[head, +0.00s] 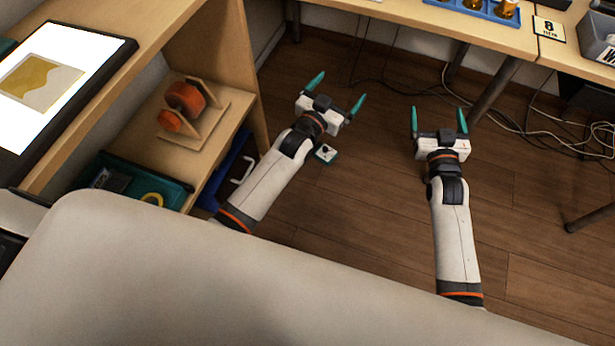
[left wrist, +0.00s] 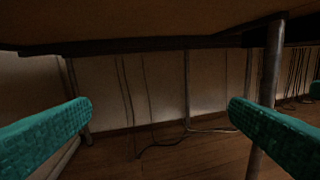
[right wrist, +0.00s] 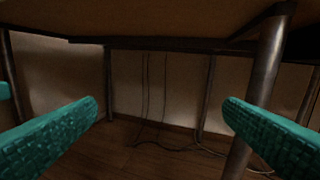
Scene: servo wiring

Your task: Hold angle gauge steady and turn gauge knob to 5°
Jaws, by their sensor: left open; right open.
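No angle gauge or gauge knob can be made out for certain in any view. My left gripper (head: 337,93) is open and empty over the floor, right of the wooden shelf unit. My right gripper (head: 438,112) is open and empty farther right, apart from the left one. In both wrist views the teal fingers are spread with nothing between them.
The shelf unit at left holds an orange spool (head: 186,99). A lit screen (head: 50,80) lies above.

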